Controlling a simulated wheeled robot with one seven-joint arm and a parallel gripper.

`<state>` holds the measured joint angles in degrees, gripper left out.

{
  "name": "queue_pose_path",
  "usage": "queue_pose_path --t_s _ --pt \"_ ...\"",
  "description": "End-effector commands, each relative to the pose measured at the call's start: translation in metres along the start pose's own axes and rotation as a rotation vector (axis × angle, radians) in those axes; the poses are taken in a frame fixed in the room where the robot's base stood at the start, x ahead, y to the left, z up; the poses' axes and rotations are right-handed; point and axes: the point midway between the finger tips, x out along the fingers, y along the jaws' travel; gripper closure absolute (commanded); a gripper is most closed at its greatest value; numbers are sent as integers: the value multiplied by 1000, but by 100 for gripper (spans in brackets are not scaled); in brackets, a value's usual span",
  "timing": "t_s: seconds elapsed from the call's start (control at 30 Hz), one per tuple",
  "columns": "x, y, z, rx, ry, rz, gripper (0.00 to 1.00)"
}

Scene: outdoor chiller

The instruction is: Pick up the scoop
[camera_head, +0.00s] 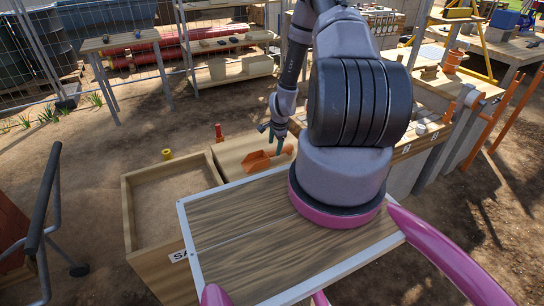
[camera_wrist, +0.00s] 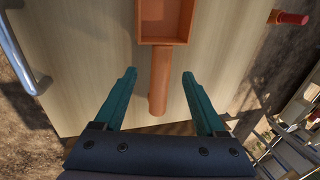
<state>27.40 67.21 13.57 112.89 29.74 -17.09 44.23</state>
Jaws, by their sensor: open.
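The scoop (camera_wrist: 166,30) is orange, with a square, box-like head and a round handle (camera_wrist: 158,85). In the wrist view it lies on a light wooden surface, head at the top and handle pointing toward me. My gripper (camera_wrist: 160,74) has two teal fingers, open, one on each side of the handle with clear gaps. The handle's end lies between the fingers, and nothing is held. In the head view the scoop (camera_head: 262,160) is on the wooden box top, with my gripper (camera_head: 277,145) at its handle, partly hidden by the arm.
An open wooden sand bin (camera_head: 128,215) stands left of the scoop's surface. A red-handled item (camera_head: 219,132) is at the far edge, and a yellow object (camera_head: 167,154) sits on the bin's rim. A workbench (camera_head: 432,95) stands at the right.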

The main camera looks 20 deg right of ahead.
Motion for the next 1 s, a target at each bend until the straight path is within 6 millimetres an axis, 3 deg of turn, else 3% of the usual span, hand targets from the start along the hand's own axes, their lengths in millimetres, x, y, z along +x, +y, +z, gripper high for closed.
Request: queue_pose_path --t_s 0.23,0.57,0.7,0.77,1.0 --pt "38 -1 0 0 -1 1 27" --pt "45 -2 0 -1 0 0 27" --pt "45 -2 0 -1 0 0 81" --pt "45 -2 0 -1 0 0 100" --pt "44 -2 0 -1 0 0 100"
